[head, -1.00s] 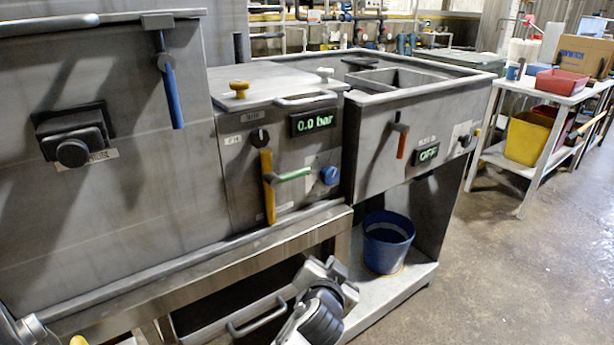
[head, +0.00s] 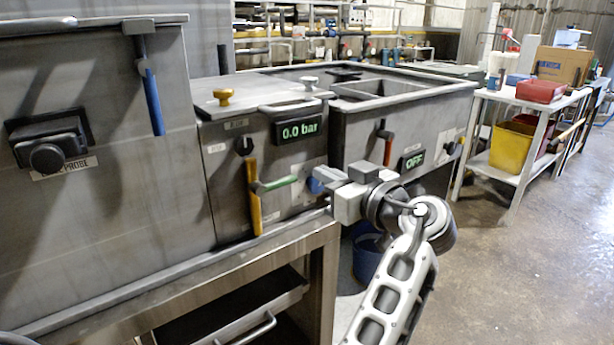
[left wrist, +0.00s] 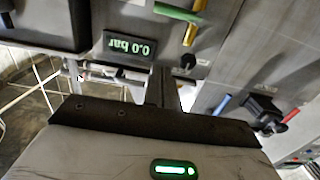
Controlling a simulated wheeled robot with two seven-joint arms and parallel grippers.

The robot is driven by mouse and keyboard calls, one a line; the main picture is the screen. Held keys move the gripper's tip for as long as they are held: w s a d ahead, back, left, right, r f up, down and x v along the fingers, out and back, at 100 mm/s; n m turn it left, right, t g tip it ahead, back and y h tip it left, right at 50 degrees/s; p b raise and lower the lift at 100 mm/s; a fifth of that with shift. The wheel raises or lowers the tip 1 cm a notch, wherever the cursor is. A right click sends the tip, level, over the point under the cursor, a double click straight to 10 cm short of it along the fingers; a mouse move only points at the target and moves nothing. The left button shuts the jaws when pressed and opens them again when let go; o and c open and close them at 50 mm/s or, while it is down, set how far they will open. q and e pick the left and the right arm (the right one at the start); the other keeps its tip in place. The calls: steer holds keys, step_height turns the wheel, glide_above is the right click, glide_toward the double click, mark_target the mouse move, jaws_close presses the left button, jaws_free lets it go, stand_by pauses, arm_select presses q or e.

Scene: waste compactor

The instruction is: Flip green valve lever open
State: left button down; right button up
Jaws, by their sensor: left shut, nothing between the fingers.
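The green valve lever (head: 277,184) lies roughly level on the front panel, pointing right from beside the upright yellow lever (head: 254,198). My left gripper (head: 324,178) is in front of the panel, just right of the green lever's tip and apart from it. Its fingers are shut and empty. They partly hide a blue knob (head: 314,187). In the left wrist view the scene is upside down: the shut fingers (left wrist: 162,88) are below the green lever (left wrist: 178,12) in the picture. My right gripper is not in view.
The pressure display (head: 299,130) reads 0.0 bar, above the green lever. A blue lever (head: 153,102) hangs at the left, and a red-orange lever (head: 387,150) sits right beside the OFF display (head: 413,161). A steel ledge (head: 280,235) runs below the panel.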

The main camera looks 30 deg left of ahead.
arm_select(q)
steer(key=p, duration=0.2)
glide_above(293, 177)
steer(key=s+d, duration=0.2)
steer(key=s, duration=0.1)
steer(key=shift+w+a+f, duration=0.1)
steer(key=shift+w+f, duration=0.05)
steer(key=shift+f, duration=1)
steer(key=shift+w+f, duration=0.1)
steer(key=shift+f, duration=1)
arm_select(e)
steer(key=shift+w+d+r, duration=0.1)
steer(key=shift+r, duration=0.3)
arm_select(q)
steer(key=shift+a, duration=0.1)
